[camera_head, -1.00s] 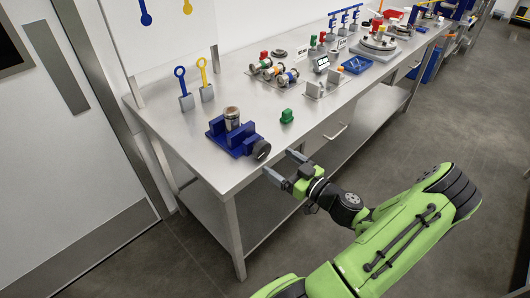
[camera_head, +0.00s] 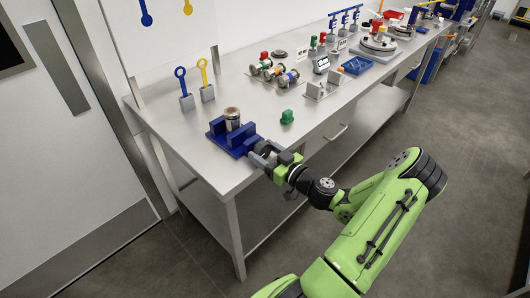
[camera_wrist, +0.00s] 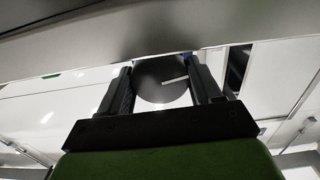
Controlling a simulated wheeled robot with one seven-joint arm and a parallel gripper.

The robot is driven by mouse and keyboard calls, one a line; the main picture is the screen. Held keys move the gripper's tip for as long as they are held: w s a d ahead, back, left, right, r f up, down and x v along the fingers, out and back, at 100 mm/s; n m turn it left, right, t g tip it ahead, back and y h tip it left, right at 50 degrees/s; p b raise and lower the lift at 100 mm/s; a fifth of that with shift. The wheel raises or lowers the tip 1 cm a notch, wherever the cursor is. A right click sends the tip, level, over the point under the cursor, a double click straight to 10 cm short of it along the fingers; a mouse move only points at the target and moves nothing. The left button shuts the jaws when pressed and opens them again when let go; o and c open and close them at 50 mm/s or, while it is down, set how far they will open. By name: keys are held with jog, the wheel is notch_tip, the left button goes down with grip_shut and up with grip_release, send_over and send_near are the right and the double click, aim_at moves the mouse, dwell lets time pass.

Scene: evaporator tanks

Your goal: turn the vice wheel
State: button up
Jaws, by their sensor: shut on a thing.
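The blue vice (camera_head: 230,137) stands near the left front corner of the steel bench, with a metal cylinder (camera_head: 232,117) upright between its jaws. The vice wheel is a dark round disc with a pale line on its face. In the wrist view the wheel (camera_wrist: 162,80) sits between the two dark fingers of my gripper (camera_wrist: 163,88). My gripper also shows in the head view (camera_head: 262,154), at the front end of the vice, shut on the wheel. In the head view my fingers mostly hide the wheel.
Several valves and fixtures fill the bench further right.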

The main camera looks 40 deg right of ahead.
jog(key=shift+m, duration=1.7)
jog(key=o, duration=1.1)
jog(key=shift+c, duration=0.2)
jog(key=s, duration=1.5)
jog(key=shift+s+d, duration=0.2)
jog(key=shift+s, duration=0.2)
